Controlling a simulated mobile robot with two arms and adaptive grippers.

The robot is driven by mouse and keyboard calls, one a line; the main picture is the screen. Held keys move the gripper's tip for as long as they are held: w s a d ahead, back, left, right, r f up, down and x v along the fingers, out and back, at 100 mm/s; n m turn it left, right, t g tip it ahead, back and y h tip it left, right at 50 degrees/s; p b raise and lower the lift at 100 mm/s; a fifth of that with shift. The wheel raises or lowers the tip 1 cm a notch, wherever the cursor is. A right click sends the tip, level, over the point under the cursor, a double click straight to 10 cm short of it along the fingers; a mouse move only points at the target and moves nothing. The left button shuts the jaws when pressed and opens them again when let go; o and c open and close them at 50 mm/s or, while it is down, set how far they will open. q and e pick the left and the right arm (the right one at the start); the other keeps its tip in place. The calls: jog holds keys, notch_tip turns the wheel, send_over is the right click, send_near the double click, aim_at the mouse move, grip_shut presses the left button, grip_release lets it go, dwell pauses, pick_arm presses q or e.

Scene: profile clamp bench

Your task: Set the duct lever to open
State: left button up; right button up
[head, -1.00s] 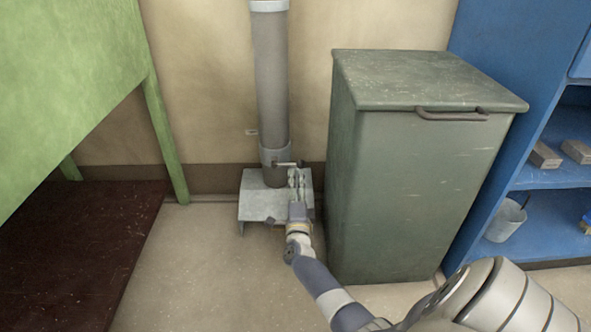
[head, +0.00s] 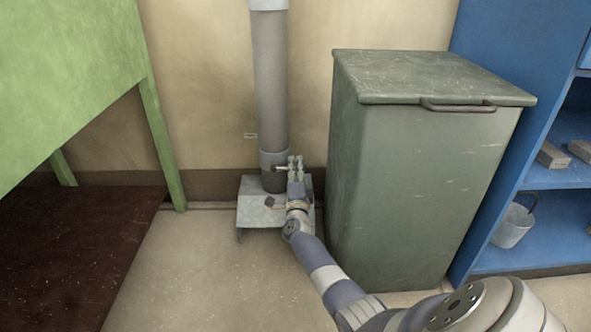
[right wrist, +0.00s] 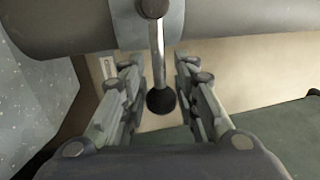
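The duct is a grey vertical pipe (head: 271,85) against the wall, with a lighter collar (head: 269,158) near its foot. The duct lever (head: 281,168) is a short metal rod sticking out sideways from the collar, across the pipe. In the right wrist view the lever (right wrist: 157,50) ends in a black knob. My right gripper (head: 295,164) is at the lever's outer end. In the right wrist view its two fingers (right wrist: 160,80) are apart, one on each side of the lever, with gaps visible beside the rod. My left gripper is out of view.
A grey metal stand (head: 252,208) surrounds the pipe's foot. A tall green-grey bin (head: 415,190) stands close on the right of my right arm. A green table (head: 70,75) is at left, a blue shelf (head: 560,225) at right. The floor in front is clear.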

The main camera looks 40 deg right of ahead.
grip_shut()
